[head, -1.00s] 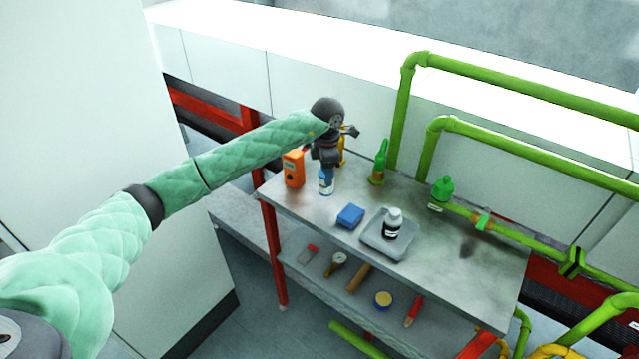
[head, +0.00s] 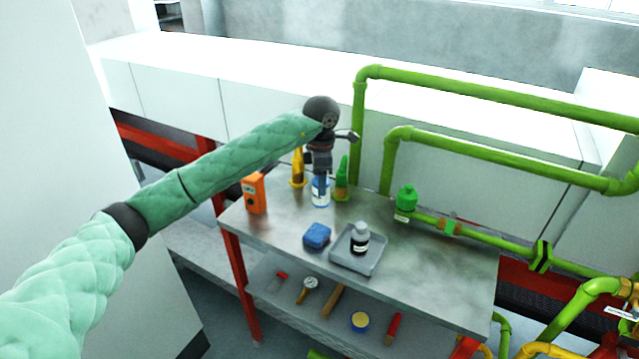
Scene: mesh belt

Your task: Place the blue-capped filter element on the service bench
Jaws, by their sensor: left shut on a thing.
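The filter element (head: 320,193) is a small white and blue cylinder, held upright under my left gripper (head: 321,174). The gripper comes down from above, shut on its top, so its cap is mostly covered. The service bench (head: 430,257) is a grey metal table with red legs. The element is over the back left part of its top, between an orange box and a green bottle. Its lower end looks at or just above the surface; I cannot tell whether it touches. My right gripper is not in view.
Near the element stand the orange box (head: 254,193), a yellow bottle (head: 298,170) and a green bottle (head: 342,180). In front are a blue block (head: 317,236) and a grey tray (head: 345,262) with a white bottle (head: 360,238). Green pipes (head: 470,92) run behind. The bench's right part is clear.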

